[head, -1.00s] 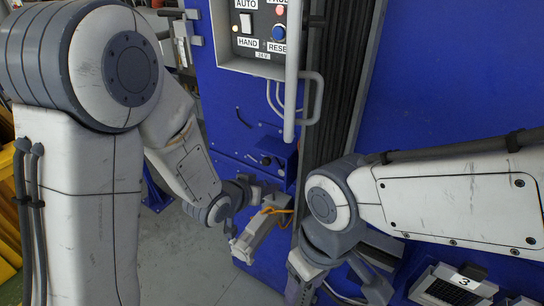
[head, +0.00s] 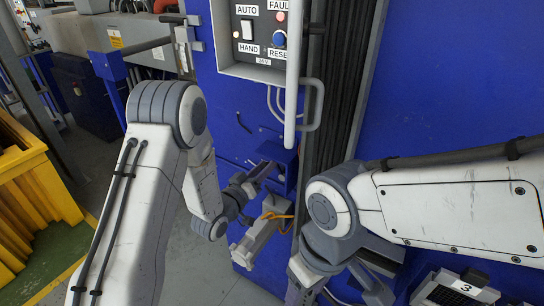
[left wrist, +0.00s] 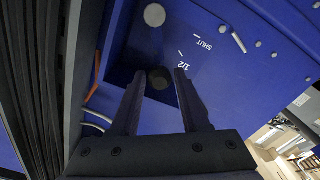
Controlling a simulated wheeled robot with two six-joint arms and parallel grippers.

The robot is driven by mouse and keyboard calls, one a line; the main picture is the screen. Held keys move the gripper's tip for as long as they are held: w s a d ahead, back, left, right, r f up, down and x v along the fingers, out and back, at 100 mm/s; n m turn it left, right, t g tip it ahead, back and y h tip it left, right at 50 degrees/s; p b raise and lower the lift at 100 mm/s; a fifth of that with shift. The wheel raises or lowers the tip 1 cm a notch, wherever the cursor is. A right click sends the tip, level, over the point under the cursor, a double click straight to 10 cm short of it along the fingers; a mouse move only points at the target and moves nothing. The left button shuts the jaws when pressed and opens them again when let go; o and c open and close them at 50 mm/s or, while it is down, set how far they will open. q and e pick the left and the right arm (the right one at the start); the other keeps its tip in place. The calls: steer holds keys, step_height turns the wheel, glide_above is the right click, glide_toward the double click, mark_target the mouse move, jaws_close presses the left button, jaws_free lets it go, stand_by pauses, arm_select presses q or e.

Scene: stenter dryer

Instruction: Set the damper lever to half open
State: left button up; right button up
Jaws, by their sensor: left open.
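The damper's blue plate (left wrist: 215,85) in the left wrist view carries white marks labelled SHUT (left wrist: 202,43) and 1/2 (left wrist: 187,65). A dark round knob (left wrist: 161,77), seemingly the damper lever's end, shows between my left fingertips, close to the 1/2 label. My left gripper (left wrist: 158,75) is open, with a finger on either side of the knob; I cannot tell whether either touches. In the head view my left gripper (head: 264,172) is at the small blue box (head: 278,158) below the control panel, and the lever is hidden there. My right gripper is not clearly visible at the bottom edge.
A control panel (head: 262,32) with a grey handle (head: 314,105) sits above the box. Black ribbed bellows (head: 340,80) run beside it. An orange cable (head: 276,216) hangs below. Yellow barriers (head: 35,190) stand at left; grey floor (head: 195,270) is open below.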

arm_select(q)
steer(key=shift+p+x, duration=0.4)
steer(key=shift+x, duration=1.4)
jaws_close()
